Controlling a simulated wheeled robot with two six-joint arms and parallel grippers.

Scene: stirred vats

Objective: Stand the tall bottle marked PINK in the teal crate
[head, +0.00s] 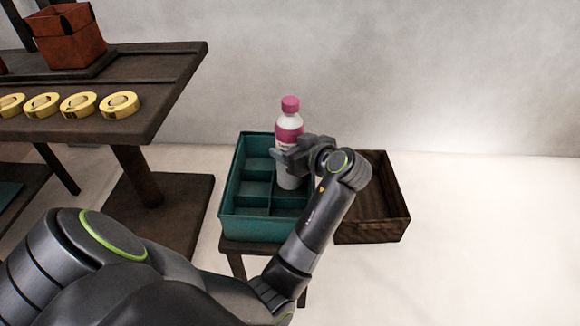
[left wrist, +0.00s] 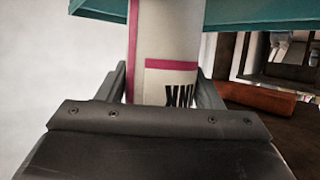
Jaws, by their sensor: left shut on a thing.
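The tall bottle (head: 289,128) has a pink cap, a pink band and a white body. It stands upright over the teal crate (head: 236,208), towards its back right part. I cannot tell whether its base touches the crate floor. My left gripper (head: 288,158) is shut around the bottle's middle. The crate's teal side (left wrist: 262,12) also shows there. My right gripper is not in view.
The crate has several compartments and rests on a small dark stand (head: 236,249). A brown wooden box (head: 372,231) adjoins it on the right. A dark table (head: 165,100) at the left bears yellow round pieces (head: 78,105) and a red-brown container (head: 68,38).

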